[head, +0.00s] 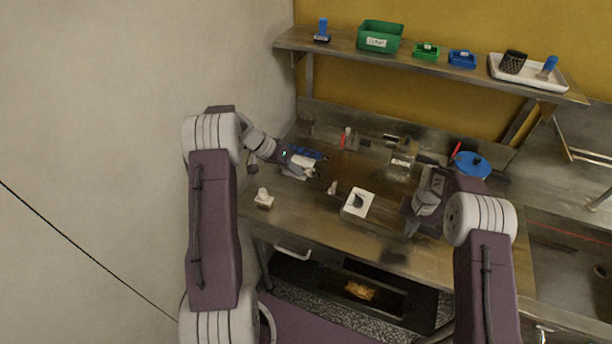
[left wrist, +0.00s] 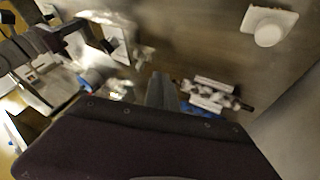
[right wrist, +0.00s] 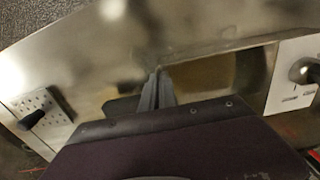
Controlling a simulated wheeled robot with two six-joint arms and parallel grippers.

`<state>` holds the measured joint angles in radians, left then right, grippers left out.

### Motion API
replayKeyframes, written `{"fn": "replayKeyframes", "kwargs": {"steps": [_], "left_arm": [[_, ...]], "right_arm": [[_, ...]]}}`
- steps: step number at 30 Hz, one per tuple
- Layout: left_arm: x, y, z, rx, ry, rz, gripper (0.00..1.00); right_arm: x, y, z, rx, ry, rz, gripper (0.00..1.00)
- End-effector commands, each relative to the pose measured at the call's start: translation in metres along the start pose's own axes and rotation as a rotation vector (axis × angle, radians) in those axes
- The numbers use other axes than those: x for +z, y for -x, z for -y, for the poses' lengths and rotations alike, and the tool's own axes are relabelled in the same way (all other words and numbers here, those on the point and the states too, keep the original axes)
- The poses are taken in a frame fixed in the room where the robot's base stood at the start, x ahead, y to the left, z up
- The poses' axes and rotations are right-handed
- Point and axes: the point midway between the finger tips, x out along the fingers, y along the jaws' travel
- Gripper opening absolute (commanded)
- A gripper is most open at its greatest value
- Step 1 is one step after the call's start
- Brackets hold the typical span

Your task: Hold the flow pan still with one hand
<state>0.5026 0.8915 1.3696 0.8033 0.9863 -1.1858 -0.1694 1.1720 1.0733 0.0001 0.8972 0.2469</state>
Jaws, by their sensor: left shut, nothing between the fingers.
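I cannot pick out the flow pan with certainty. A long dark tray-like opening (head: 395,300) with a golden patch in it lies below the bench's front edge in the head view. My left gripper (head: 316,172) is over the left part of the steel bench, shut and empty; its fingers show in the left wrist view (left wrist: 160,80). My right gripper (head: 409,232) is low over the bench's front right part. In the right wrist view its fingers (right wrist: 157,75) are together, with nothing visible between them, over shiny metal. Whether they touch it is unclear.
A white square block with a dark top (head: 357,204) stands mid-bench. A small white knobbed block (head: 263,200) stands at the left. A blue round thing (head: 472,165) lies back right. A shelf (head: 460,77) above holds a green bin (head: 380,36) and a white tray (head: 555,83).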

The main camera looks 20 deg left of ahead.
Motion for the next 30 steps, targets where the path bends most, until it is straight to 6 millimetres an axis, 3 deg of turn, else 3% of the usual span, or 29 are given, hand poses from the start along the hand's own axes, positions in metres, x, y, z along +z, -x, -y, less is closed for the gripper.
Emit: {"fn": "replayKeyframes", "kwargs": {"steps": [11,18,30], "left_arm": [[0.001,-0.083,-0.001,0.002,-0.002,0.004,0.00],[0.000,-0.097,-0.031,0.000,-0.003,0.003,0.00],[0.000,-0.099,-0.036,-0.002,-0.002,0.002,0.00]], "right_arm": [[-0.001,0.001,0.000,-0.001,-0.001,-0.001,0.00],[0.000,0.001,0.000,-0.001,-0.001,-0.001,0.00],[-0.001,0.001,0.000,-0.001,-0.001,-0.002,0.00]]}}
